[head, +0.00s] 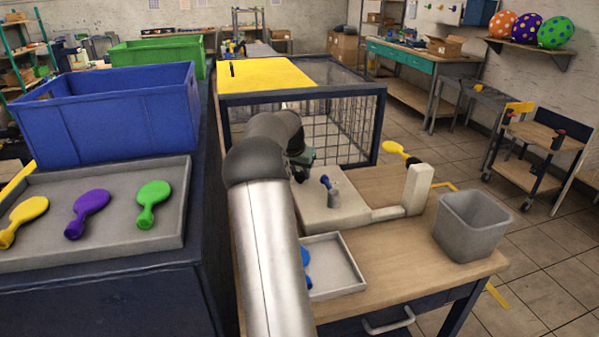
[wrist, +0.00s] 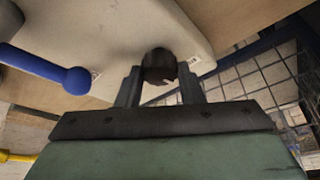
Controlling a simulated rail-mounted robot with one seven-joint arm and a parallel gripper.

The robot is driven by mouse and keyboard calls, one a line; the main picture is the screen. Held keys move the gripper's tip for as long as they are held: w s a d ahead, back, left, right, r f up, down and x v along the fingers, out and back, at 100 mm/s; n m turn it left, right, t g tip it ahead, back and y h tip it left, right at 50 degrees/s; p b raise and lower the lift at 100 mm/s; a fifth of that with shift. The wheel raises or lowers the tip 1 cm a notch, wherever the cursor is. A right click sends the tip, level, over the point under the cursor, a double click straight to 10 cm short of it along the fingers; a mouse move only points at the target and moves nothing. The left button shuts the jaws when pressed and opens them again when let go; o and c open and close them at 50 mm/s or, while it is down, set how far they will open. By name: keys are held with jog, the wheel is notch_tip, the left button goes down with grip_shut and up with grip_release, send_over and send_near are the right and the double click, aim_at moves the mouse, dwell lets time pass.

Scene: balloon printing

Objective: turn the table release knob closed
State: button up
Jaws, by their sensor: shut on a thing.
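The black release knob (wrist: 158,64) sits on the side of the pale printing machine base (wrist: 150,25) in the wrist view. My gripper (wrist: 160,82) has its two dark fingers on either side of the knob and is shut on it. In the head view the pale machine base (head: 343,212) stands on the wooden table (head: 400,262). My gripper (head: 302,158) is at its far left side, partly hidden by my arm. The knob cannot be made out there. A blue-tipped lever (head: 326,182) stands on the base; it also shows at the left of the wrist view (wrist: 76,80).
A wire cage (head: 340,125) stands close behind my gripper. A grey tray (head: 345,280) with something blue and a grey bin (head: 470,225) are on the table. Deflated balloons lie in a tray (head: 120,240) at left.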

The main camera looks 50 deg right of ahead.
jog(key=n, duration=0.2)
jog(key=n+t, duration=0.1)
jog(key=n, duration=0.1)
jog(key=shift+s+d+y+b, duration=0.1)
jog(key=shift+s+y+b, duration=0.1)
jog(key=shift+y+b, duration=0.15)
jog(key=n+t, duration=0.1)
jog(key=n, duration=0.1)
jog(key=n+y, duration=0.1)
jog(key=n, duration=0.1)
jog(key=shift+d+n+t, duration=0.1)
jog(key=shift+n+t, duration=0.3)
jog(key=n+y+p, duration=0.1)
jog(key=n, duration=0.1)
jog(key=n+y+p, duration=0.1)
jog(key=n, duration=0.2)
jog(key=shift+d+t, duration=0.15)
jog(key=shift+t, duration=0.15)
jog(key=shift+n+y+p, duration=0.55)
jog(key=shift+n+y, duration=0.1)
jog(key=shift+n, duration=0.75)
jog(key=o, duration=1)
jog(key=v, duration=1.7)
jog(key=shift+r+p, duration=0.25)
jog(key=shift+p, duration=0.05)
